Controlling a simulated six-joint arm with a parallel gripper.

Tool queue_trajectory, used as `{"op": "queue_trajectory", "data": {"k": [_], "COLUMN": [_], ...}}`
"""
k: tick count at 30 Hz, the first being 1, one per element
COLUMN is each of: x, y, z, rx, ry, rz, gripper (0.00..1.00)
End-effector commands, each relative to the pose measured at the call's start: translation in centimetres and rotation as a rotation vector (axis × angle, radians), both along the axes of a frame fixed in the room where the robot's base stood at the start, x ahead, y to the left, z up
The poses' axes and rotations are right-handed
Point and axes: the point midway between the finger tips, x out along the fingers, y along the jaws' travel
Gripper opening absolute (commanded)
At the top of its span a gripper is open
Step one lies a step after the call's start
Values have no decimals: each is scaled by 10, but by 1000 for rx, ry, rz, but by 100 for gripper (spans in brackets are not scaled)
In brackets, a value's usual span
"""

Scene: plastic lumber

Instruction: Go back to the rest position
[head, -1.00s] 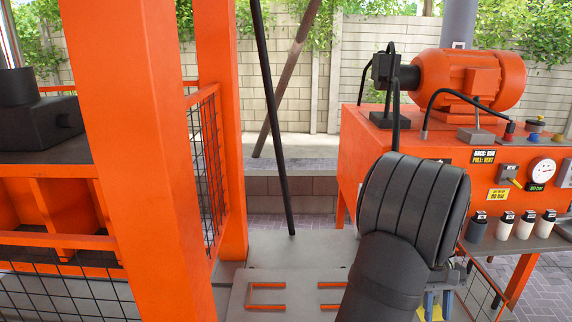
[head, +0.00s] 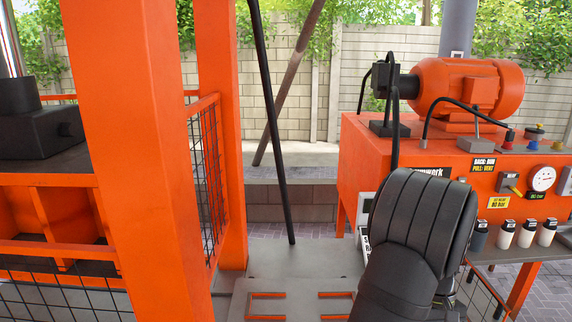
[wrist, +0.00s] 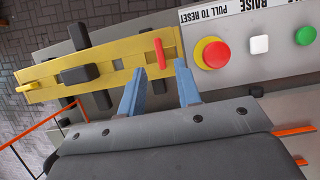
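My gripper (wrist: 159,68) shows in the wrist view with two blue fingers spread apart and nothing between them. A red lever (wrist: 160,53) on a yellow plate (wrist: 125,72) lies just beyond the fingertips; I cannot tell whether either finger touches it. In the head view my dark arm rises at the lower right and hides the gripper.
In the wrist view, a grey panel carries a red button (wrist: 212,53), a white button (wrist: 259,44) and a green button (wrist: 305,36). In the head view, an orange post (head: 135,150) and mesh guard (head: 207,170) stand left; an orange motor cabinet (head: 450,185) stands right.

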Motion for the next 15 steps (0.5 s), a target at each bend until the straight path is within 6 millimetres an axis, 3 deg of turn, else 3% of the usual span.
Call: {"op": "queue_trajectory", "data": {"k": [6, 15], "x": [-18, -17], "y": [0, 4], "z": [-42, -38], "rx": [3, -1], "ry": [3, 0], "rz": [-1, 374], "gripper": [31, 31]}}
